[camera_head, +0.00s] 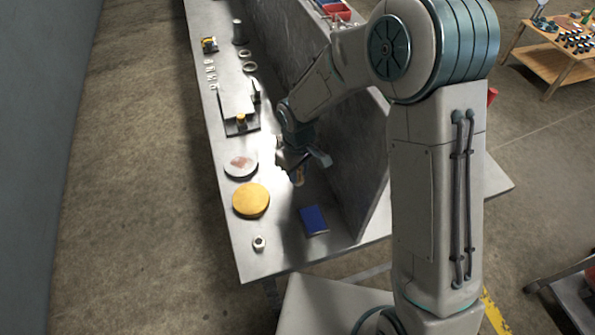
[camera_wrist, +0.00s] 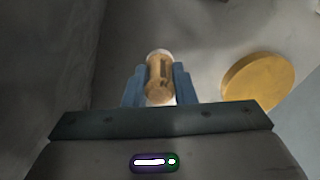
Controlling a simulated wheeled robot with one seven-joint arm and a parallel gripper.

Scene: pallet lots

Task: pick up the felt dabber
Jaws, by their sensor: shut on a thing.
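The felt dabber (camera_wrist: 159,78) is a short tan-brown cylinder with a pale end. In the wrist view it stands between the two blue fingers of my gripper (camera_wrist: 160,88), which are shut on it. In the head view my gripper (camera_head: 300,172) is over the right half of the grey bench, near the upright grey panel. There the dabber (camera_head: 299,180) shows only as a small tan piece below the fingers, partly hidden by them. I cannot tell whether it touches the bench top.
A yellow round disc (camera_head: 251,200) and a grey disc with a reddish patch (camera_head: 240,164) lie left of my gripper. A blue pad (camera_head: 313,220) and a small white piece (camera_head: 259,243) lie nearer the front. The grey panel (camera_head: 335,140) stands close on the right.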

